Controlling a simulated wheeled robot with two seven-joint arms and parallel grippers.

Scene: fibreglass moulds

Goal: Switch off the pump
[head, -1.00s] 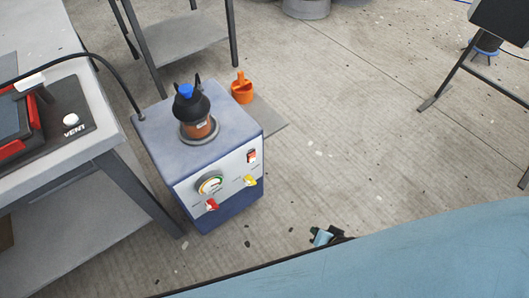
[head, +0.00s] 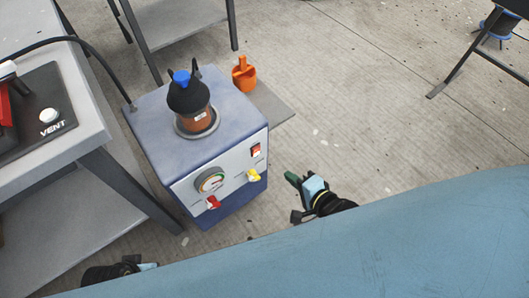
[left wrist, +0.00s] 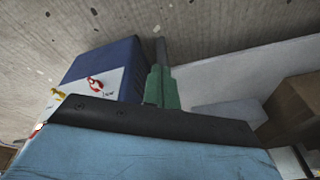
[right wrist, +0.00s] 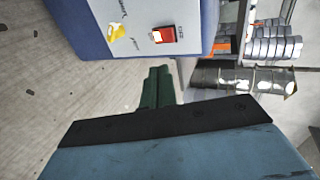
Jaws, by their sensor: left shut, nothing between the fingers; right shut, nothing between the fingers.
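The pump (head: 190,130) is a blue box on the floor with a pale front panel. The panel carries a round gauge (head: 210,180), a red lever (head: 213,202), a yellow lever (head: 254,175) and a red rocker switch (head: 256,150). The switch shows larger in the right wrist view (right wrist: 163,34), with the yellow lever (right wrist: 116,31) beside it. My right gripper (head: 291,179) is shut and empty, in front and to the right of the panel, apart from it. My left gripper (left wrist: 161,86) is shut and empty; the left wrist view shows the red lever (left wrist: 95,83) beyond it. In the head view its fingertips are hidden.
A grey bench with a VENT button (head: 49,115) stands at the left, close to the pump. A hose runs from there to the pump top. A dark-capped jar (head: 190,104) stands on the pump, and an orange cup (head: 244,75) sits behind it.

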